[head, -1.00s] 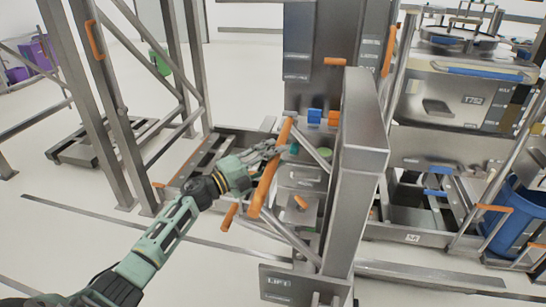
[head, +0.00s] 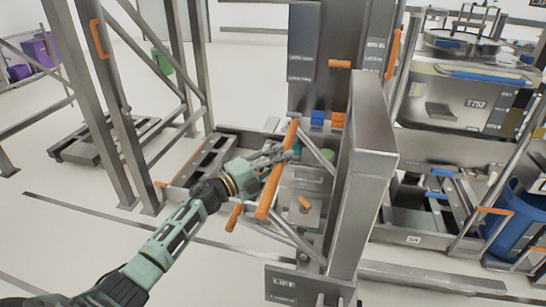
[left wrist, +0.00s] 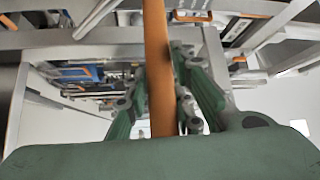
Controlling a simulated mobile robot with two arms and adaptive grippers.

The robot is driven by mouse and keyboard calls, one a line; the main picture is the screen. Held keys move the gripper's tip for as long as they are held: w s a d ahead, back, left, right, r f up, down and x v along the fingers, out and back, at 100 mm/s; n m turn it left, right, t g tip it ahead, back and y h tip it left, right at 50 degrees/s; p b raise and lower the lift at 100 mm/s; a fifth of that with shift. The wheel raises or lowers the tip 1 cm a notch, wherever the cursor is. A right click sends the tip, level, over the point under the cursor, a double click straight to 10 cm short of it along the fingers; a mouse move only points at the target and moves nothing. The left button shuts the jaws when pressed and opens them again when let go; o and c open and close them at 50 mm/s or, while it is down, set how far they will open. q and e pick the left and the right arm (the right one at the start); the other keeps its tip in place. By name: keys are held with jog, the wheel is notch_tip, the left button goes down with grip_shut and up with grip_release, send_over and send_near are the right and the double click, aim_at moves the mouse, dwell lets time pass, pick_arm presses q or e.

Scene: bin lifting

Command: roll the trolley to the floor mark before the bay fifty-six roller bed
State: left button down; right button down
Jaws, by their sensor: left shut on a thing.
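The trolley (head: 372,150) is a tall grey metal frame with a column and a base plate lettered "LIFT", in the middle of the head view. A long orange handle (head: 277,170) slants along its left side. My left gripper (head: 277,156) is shut around this handle near its upper half. In the left wrist view the orange handle (left wrist: 159,75) runs upright between the green fingers (left wrist: 155,95). My right gripper is out of view. A label marked "56" (head: 414,240) is on a low frame right of the trolley. I cannot tell which dark floor line is the floor mark.
A steel frame (head: 122,110) with an orange handle stands at the left. At the right are a bin marked T752 (head: 470,100) and a blue barrel (head: 512,225). Pale floor (head: 90,235) with a dark line is open at the lower left.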

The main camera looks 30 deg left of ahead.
pick_arm(q)
jog(key=shift+m+g+h, duration=0.3)
jog(key=shift+h, duration=0.1)
jog(key=d, duration=0.2)
jog(key=w+d, duration=0.1)
jog(key=d, duration=0.1)
jog(key=shift+d, duration=0.1)
jog(key=c, duration=1.7)
grip_release()
jog(key=shift+d, duration=0.2)
jog(key=shift+o, duration=0.9)
jog(key=shift+a+r, duration=0.1)
jog(key=shift+a, duration=0.05)
jog(key=shift+o, duration=0.2)
jog(key=shift+s+a, duration=0.1)
jog(key=shift+a, duration=0.25)
jog(key=v, duration=1.2)
jog(key=shift+d, duration=0.1)
